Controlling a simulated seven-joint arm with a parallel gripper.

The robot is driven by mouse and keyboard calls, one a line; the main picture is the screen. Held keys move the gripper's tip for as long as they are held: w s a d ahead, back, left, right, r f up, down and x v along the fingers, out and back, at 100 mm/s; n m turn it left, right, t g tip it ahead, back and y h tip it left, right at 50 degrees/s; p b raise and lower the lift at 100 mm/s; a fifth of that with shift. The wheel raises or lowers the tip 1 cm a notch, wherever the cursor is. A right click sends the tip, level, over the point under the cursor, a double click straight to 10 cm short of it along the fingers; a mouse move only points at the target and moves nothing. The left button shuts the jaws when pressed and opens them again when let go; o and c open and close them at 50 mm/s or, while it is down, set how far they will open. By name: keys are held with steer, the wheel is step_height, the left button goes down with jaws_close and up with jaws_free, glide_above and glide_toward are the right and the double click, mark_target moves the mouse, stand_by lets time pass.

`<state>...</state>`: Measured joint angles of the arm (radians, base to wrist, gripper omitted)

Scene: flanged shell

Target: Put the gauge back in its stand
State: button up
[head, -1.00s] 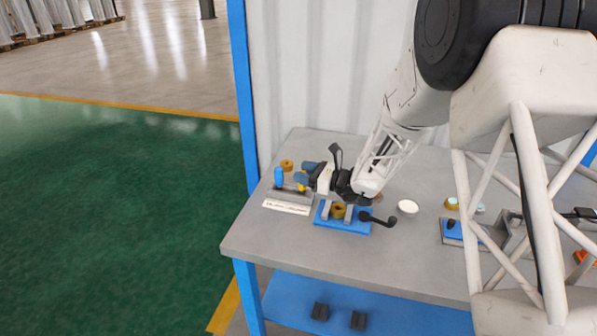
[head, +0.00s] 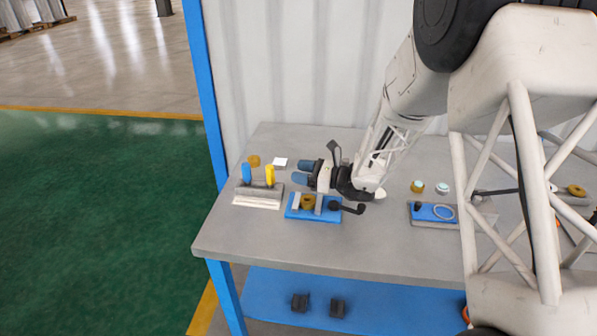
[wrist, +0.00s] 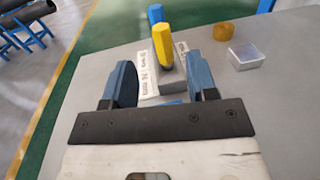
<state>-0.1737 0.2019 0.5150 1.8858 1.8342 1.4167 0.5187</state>
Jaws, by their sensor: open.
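The grey stand (head: 258,196) with a white printed label sits at the left of the bench. A gauge with a yellow handle (head: 270,175) stands upright in it, beside one with a blue handle (head: 247,173). My gripper (head: 302,172) is open and empty, just right of the yellow handle and apart from it. In the wrist view the yellow handle (wrist: 162,47) shows beyond the gap between the blue fingers (wrist: 165,78), with the blue handle (wrist: 155,13) behind it. The gauges' lower ends are hidden in the stand (wrist: 146,66).
A blue fixture (head: 293,213) with a brass ring (head: 307,201) and a black lever lies below my gripper. A brass ring (head: 254,161) and a small silver block (head: 279,163) lie behind the stand. Another blue-topped fixture (head: 432,213) is further right.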

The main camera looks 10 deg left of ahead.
stand_by(0.8)
steer(key=s+d+r+n+g+h, duration=0.25)
steer(key=s+d+r+n, duration=0.3)
steer(key=s, duration=0.35)
steer(key=s+d+r+n+g+h, duration=0.2)
steer(key=s+d+r+n+h, duration=0.3)
steer(key=s, duration=0.4)
steer(key=s+d+r+n+t+h, duration=0.2)
steer(key=s+d+r+n+h, duration=0.1)
steer(key=s+d, duration=0.6)
steer(key=s+d+r+n+t+h, duration=0.2)
steer(key=s+d+n+h, duration=0.4)
steer(key=s+d, duration=0.4)
steer(key=s+r+h, duration=0.1)
steer(key=s, duration=0.2)
steer(key=shift+s+d+r, duration=0.2)
steer(key=shift+s+r, duration=0.15)
